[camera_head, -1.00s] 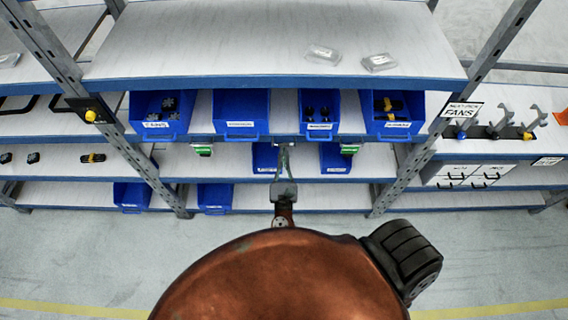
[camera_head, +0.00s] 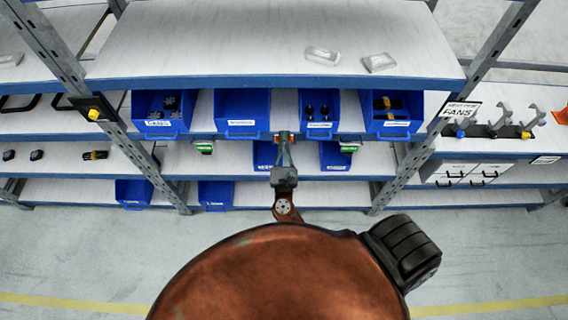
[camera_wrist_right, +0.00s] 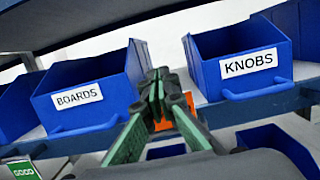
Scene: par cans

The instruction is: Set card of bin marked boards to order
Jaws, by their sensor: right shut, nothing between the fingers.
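The blue bin marked BOARDS (camera_head: 241,108) stands on the middle shelf and looks empty; it also shows at left in the right wrist view (camera_wrist_right: 85,90). An orange card (camera_wrist_right: 180,118) is on the shelf edge between the BOARDS bin and the KNOBS bin, partly hidden behind my fingers. A bit of orange (camera_head: 276,138) shows at the fingertips in the head view. My right gripper (camera_head: 284,137) is shut and empty, its tips (camera_wrist_right: 160,84) in front of the card. Whether they touch it I cannot tell. My left gripper is not in view.
The KNOBS bin (camera_wrist_right: 243,62) is close right of my fingers. A green card reading GOOD (camera_wrist_right: 23,170) is at lower left. More blue bins stand on the shelf below (camera_head: 335,155). Metal posts (camera_head: 455,95) flank the bay.

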